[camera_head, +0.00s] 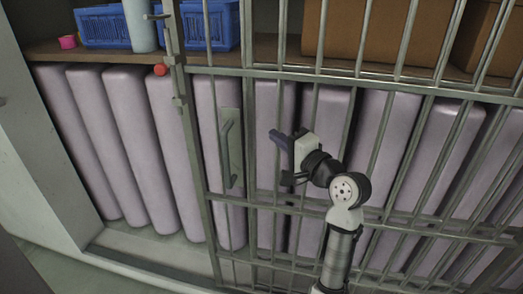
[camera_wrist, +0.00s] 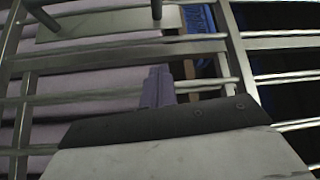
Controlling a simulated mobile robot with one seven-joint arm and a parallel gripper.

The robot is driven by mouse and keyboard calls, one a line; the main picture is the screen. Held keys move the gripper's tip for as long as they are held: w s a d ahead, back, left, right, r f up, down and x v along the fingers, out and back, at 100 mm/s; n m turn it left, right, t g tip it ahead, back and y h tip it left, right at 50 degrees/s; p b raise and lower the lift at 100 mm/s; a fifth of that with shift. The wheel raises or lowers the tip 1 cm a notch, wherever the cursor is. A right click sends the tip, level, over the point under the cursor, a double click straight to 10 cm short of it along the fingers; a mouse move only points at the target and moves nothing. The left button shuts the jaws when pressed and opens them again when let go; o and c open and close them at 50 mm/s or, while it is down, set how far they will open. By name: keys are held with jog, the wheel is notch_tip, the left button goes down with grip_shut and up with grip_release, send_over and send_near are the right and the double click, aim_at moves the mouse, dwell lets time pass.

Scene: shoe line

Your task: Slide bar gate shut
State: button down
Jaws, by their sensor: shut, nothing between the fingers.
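The bar gate (camera_head: 283,72) is a grey metal frame with upright bars, covering the middle and right of the head view. Left of its edge, the front of the alcove is open. A bar handle (camera_head: 228,150) stands on a flat plate near the gate's left edge. The handle plate (camera_wrist: 105,22) also shows at the top left of the wrist view. My gripper (camera_head: 276,138) is in front of the bars, right of the handle and apart from it. Its fingers (camera_wrist: 157,85) are together and empty in the wrist view.
Behind the bars stand several lavender padded panels (camera_head: 92,140). Above them a shelf (camera_head: 60,52) holds blue crates (camera_head: 104,27), a pale bottle (camera_head: 141,25), a pink cup (camera_head: 68,41) and brown boxes (camera_head: 370,30). A latch with a red knob (camera_head: 160,70) is at the gate's left edge.

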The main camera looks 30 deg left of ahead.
jog(key=w+a+f+m+g+p, duration=0.1)
jog(key=w+a+f+p, duration=0.1)
jog(key=a, duration=0.5)
jog(key=shift+w+f, duration=0.25)
dwell(0.4)
